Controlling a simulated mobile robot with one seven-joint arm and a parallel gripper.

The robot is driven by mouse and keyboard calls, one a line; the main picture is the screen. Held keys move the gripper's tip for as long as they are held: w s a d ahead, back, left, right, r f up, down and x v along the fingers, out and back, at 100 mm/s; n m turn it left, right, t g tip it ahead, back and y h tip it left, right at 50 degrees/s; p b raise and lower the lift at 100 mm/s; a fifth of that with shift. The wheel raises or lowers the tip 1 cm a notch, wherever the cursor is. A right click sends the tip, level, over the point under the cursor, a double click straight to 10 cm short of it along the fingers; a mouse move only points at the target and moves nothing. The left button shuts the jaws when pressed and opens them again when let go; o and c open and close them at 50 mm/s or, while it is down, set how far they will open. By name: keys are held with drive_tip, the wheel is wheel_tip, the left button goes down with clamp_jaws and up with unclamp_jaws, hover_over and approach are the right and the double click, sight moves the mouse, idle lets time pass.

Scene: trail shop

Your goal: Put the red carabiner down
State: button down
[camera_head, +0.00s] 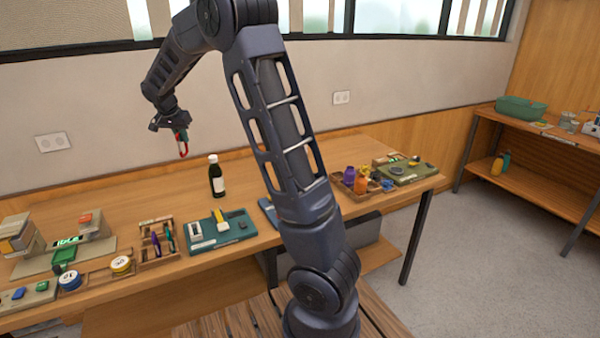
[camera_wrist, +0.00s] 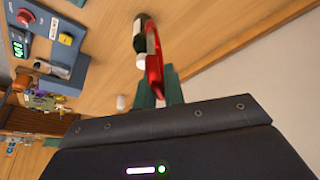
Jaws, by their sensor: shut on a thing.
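The red carabiner (camera_head: 183,148) hangs from my gripper (camera_head: 181,133), well above the wooden table (camera_head: 110,203). In the wrist view the carabiner (camera_wrist: 154,62) sits at the green fingertips (camera_wrist: 160,90), which are shut on it. In the head view it is up and to the left of a dark bottle with a white cap (camera_head: 216,178), apart from it. The bottle also shows in the wrist view (camera_wrist: 139,32), partly hidden behind the carabiner.
A teal tray (camera_head: 222,238) with small items stands right of a wooden organizer (camera_head: 158,252). Several boxes and rolls crowd the table's left end. Crates of bottles (camera_head: 361,185) stand at the right. Bare tabletop lies along the back, left of the bottle.

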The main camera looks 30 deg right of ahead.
drive_tip(key=w+d+m+g+h, duration=0.1)
drive_tip(key=w+d+m, duration=0.3)
drive_tip(key=d, duration=1)
drive_tip(key=w+d+m+g+h, duration=0.15)
drive_tip(key=w+d, duration=0.55)
drive_tip(key=d, duration=0.7)
drive_tip(key=d+m+g, duration=0.1)
drive_tip(key=d+m, duration=0.5)
drive_tip(key=d, duration=2)
drive_tip(key=shift+n+y, duration=0.25)
drive_tip(key=shift+y, duration=0.1)
drive_tip(key=f, duration=1.6)
drive_tip(key=s+f, duration=0.1)
drive_tip(key=f, duration=0.7)
drive_tip(key=shift+d+f, duration=0.2)
drive_tip(key=shift+f, duration=0.15)
drive_tip(key=c, duration=1.5)
unclamp_jaws()
